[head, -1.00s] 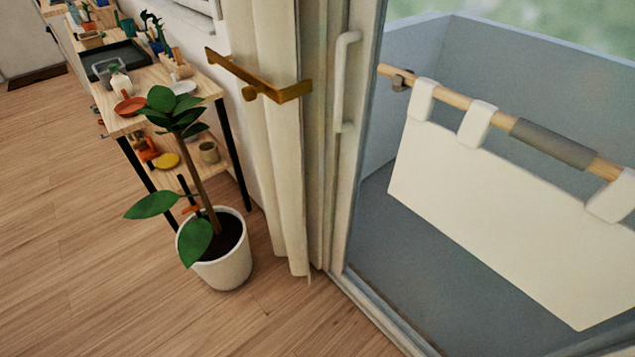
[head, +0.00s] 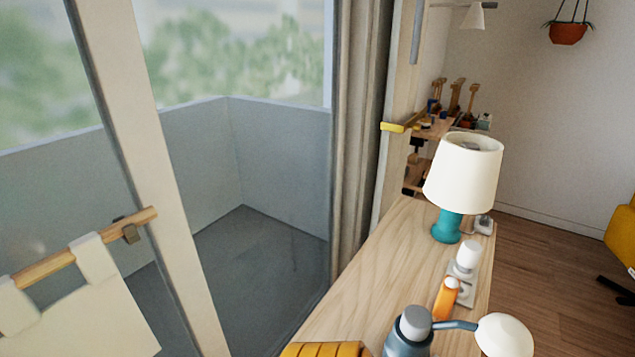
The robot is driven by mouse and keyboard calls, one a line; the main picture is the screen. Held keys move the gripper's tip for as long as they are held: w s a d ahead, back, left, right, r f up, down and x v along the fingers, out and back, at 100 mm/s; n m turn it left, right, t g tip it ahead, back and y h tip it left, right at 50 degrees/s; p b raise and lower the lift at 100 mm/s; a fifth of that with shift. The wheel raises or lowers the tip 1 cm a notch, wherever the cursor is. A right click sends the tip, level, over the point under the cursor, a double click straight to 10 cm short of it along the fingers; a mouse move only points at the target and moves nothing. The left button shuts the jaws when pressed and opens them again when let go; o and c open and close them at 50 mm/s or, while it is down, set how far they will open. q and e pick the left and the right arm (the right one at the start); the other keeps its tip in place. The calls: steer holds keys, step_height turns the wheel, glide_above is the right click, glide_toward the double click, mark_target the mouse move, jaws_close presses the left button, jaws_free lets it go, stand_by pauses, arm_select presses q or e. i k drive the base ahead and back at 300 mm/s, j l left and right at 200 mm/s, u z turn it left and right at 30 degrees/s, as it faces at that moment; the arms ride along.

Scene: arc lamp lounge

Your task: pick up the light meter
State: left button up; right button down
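A small orange object with a pale rounded top (head: 445,299) stands on the wooden sideboard (head: 383,262). Its shape fits a light meter, but it is too small to be sure. It is beside a white knob-like piece on a pale base (head: 466,260), and I cannot tell whether they touch. Neither of my grippers is in view.
A white-shaded lamp with a teal base (head: 446,227) stands behind it. A blue-grey lamp with a white head (head: 505,336) is in front, beside a yellow ribbed object (head: 325,350). Glass doors are left; open floor (head: 540,262) is right.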

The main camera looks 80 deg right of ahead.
mark_target(446, 299)
steer(key=z, duration=3.6)
steer(key=k+l+u, duration=0.25)
steer(key=l, duration=0.15)
steer(key=k+l+u, duration=0.25)
steer(key=l, duration=0.15)
steer(key=k+l+u, duration=0.25)
steer(key=i+l+u, duration=0.2)
steer(key=l+u, duration=0.25)
steer(key=l, duration=0.5)
steer(key=l+u, duration=0.5)
steer(key=l, duration=0.5)
steer(key=i+l+u, duration=0.2)
steer(key=l, duration=0.2)
steer(key=i+l+u, duration=0.25)
steer(key=l, duration=0.15)
steer(key=l+u, duration=0.2)
steer(key=l, duration=0.2)
steer(key=i+l+u, duration=0.2)
steer(key=l, duration=0.25)
steer(key=l+u, duration=0.25)
steer(key=i+j, duration=0.05)
